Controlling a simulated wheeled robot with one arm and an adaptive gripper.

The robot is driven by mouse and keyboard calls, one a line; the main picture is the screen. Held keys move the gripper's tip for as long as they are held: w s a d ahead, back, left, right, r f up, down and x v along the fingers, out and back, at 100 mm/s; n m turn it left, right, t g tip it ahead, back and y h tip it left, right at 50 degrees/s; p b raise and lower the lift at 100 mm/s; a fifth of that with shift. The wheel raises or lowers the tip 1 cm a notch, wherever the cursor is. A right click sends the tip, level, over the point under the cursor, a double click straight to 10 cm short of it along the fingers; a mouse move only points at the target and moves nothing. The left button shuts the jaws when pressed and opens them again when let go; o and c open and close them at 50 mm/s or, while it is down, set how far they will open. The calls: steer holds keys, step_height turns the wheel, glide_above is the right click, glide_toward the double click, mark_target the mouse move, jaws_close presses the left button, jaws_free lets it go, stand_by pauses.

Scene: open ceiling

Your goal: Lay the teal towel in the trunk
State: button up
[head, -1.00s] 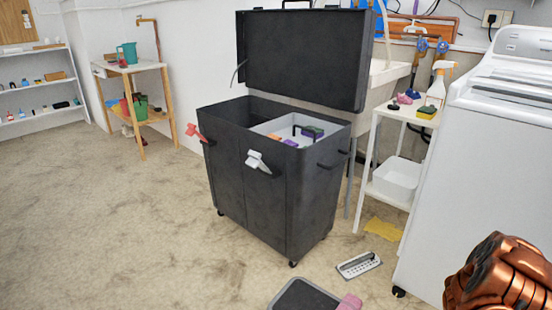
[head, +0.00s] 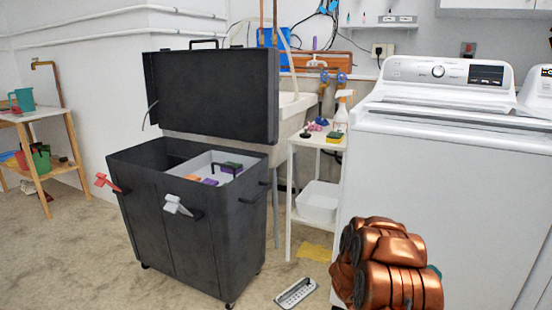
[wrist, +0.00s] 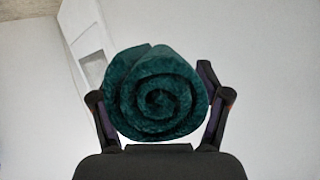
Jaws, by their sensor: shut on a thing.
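The teal towel (wrist: 158,92) is rolled up, its spiral end facing the wrist camera. My gripper (wrist: 157,95) is shut on it, one finger on each side. In the head view my copper-coloured arm hides nearly all of the towel; a small teal bit (head: 435,271) shows at its right edge. The trunk (head: 190,235) is a dark grey wheeled box left of my arm, with its lid (head: 212,95) raised. A light tray (head: 196,165) with several small items fills its right part. The left part of the trunk looks dark and open; its floor is hidden.
A white washing machine (head: 440,185) stands close behind and right of my arm. A narrow white shelf stand (head: 291,195) with a spray bottle (head: 341,112) stands between trunk and washer. A grey-white brush-like thing (head: 296,292) and a yellow cloth (head: 315,252) lie on the floor.

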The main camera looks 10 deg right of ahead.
steer(key=w+a+r+n+t+y, duration=0.1)
steer(key=w+a+r+n+t, duration=0.1)
steer(key=w+a+r, duration=0.35)
steer(key=w+a+r+n+t+y, duration=0.1)
steer(key=w+a+r+n+t, duration=0.15)
steer(key=a, duration=0.55)
steer(key=w+a+r+n+t+y, duration=0.1)
steer(key=w+a+r+n+t, duration=0.1)
steer(key=w+a+r, duration=0.4)
steer(key=s+a+r+n+t+y, duration=0.25)
steer(key=a+r, duration=0.35)
steer(key=a, duration=0.4)
steer(key=s+a+r+n+t+y, duration=0.15)
steer(key=a+r+n+y, duration=0.35)
steer(key=a, duration=0.6)
step_height(320, 180, up, 38)
steer(key=m+h+p, duration=0.1)
steer(key=m+p, duration=0.1)
steer(key=p, duration=3.5)
steer(key=shift+d+f, duration=0.15)
steer(key=shift+d, duration=0.1)
steer(key=shift+s, duration=0.1)
